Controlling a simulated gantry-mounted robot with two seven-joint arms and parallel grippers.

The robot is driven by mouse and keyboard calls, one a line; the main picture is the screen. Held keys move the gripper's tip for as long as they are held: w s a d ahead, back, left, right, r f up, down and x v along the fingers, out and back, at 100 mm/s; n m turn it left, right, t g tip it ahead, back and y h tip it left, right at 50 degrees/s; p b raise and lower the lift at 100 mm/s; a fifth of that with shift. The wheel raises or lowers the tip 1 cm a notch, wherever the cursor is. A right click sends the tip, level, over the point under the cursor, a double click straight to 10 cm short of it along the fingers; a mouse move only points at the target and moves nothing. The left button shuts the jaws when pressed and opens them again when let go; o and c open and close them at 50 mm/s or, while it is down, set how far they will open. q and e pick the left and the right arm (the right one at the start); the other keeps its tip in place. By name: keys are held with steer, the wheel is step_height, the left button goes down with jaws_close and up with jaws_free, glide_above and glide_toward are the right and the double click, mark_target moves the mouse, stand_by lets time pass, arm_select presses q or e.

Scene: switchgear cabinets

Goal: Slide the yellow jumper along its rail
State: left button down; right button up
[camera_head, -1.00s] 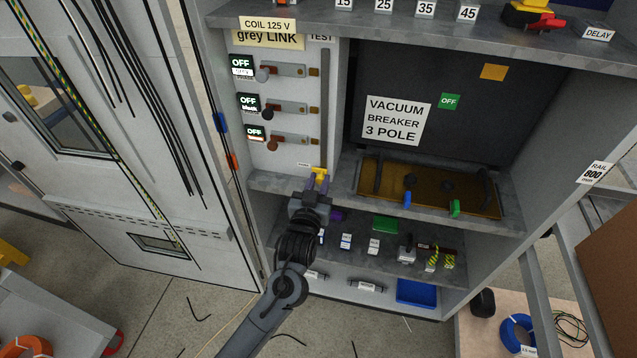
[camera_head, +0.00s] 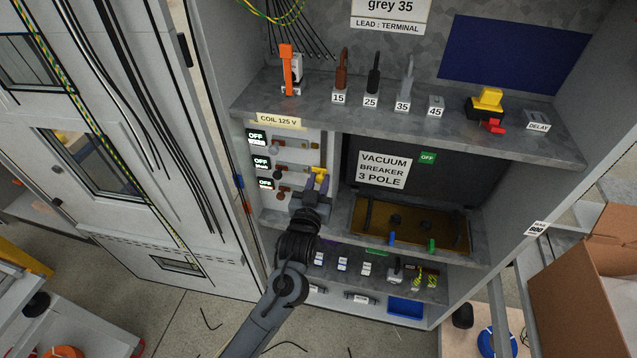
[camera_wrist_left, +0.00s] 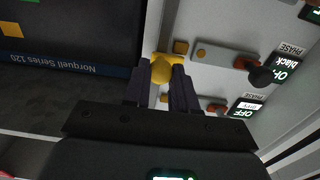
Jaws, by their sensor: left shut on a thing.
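The yellow jumper (camera_head: 319,172) is on the right side of the switch panel, about level with the second and third switch rows. My left gripper (camera_head: 315,183) is shut on it, reaching up from below. In the left wrist view the jumper (camera_wrist_left: 161,68) sits between the two dark fingertips of the gripper (camera_wrist_left: 164,76). The dark vertical rail (camera_head: 329,150) shows above the jumper; the gripper and jumper cover its lower part. My right gripper is not in view.
Three knob switches with OFF signs (camera_head: 257,136) are left of the jumper. The vacuum breaker compartment (camera_head: 383,168) is to the right. A shelf with numbered tags (camera_head: 338,98) juts out above. A lower shelf with small parts (camera_head: 342,264) is below.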

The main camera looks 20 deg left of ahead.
arm_select(q)
step_height(320, 180, up, 8)
steer(key=p, duration=0.5)
steer(key=shift+f, duration=0.2)
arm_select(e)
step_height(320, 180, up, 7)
arm_select(q)
steer(key=c, duration=0.9)
jaws_free()
steer(key=shift+s+f, duration=0.1)
steer(key=shift+s+d, duration=0.25)
steer(key=shift+s, duration=1.5)
steer(key=shift+s+d, duration=0.2)
steer(key=shift+s, duration=1.55)
steer(key=shift+s+d, duration=0.25)
steer(key=shift+s, duration=1.5)
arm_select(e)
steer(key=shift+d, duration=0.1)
